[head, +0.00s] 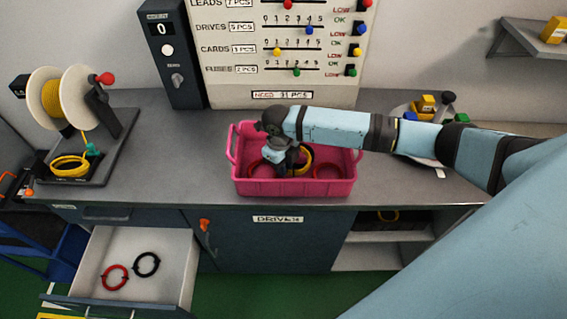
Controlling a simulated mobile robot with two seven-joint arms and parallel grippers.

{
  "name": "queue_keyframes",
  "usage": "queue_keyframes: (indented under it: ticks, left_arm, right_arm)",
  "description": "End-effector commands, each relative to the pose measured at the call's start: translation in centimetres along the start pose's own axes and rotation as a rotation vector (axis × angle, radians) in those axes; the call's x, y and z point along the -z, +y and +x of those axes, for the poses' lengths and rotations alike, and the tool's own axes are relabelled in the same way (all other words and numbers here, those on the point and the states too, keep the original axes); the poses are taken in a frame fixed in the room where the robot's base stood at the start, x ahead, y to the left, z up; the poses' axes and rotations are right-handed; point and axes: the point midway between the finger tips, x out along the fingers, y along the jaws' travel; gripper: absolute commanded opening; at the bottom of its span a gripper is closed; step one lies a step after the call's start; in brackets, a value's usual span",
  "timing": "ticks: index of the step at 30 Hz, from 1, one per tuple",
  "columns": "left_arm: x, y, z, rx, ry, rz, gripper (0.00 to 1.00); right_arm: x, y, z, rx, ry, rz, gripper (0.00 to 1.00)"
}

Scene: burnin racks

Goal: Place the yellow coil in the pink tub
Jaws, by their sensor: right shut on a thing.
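The pink tub (295,188) stands on the grey counter, near the middle of the head view. My right gripper (287,168) reaches down inside it from above and is shut on a yellow coil (308,158). The gripper covers part of this coil, and I cannot tell whether the coil touches the tub floor. Red coils show in the tub on both sides of the gripper. Another yellow coil (70,167) lies on the spool stand at the left. My left gripper is not in view.
A spool of yellow wire (52,98) stands at the left. An open drawer (172,262) below the counter holds a red coil (115,277) and a black coil (147,264). A panel with sliders (290,55) stands behind the tub. A round tray with small blocks (427,104) is at right.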

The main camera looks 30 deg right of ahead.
Motion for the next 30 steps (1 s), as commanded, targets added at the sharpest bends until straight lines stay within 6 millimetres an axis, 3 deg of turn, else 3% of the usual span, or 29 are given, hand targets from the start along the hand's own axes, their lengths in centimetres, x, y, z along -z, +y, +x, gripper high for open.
queue_keyframes:
  ticks: [8, 9, 12, 23, 30]
  left_arm:
    - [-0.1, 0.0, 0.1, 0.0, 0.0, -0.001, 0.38]
    - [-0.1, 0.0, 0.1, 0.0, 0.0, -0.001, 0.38]
    - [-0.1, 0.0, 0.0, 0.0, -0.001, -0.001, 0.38]
    - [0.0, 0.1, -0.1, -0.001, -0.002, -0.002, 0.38]
    - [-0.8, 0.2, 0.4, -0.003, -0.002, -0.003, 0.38]
  right_arm:
    - [-0.1, 0.0, 0.2, 0.001, -0.001, 0.0, 0.0]
    - [-0.1, 0.0, 0.2, 0.001, -0.001, 0.0, 0.22]
    - [-0.1, 0.0, 0.2, 0.0, -0.001, 0.0, 0.45]
    - [0.0, 0.0, -0.3, 0.0, -0.002, 0.0, 0.45]
    - [-0.2, -0.1, -4.2, 0.002, -0.007, -0.001, 0.45]
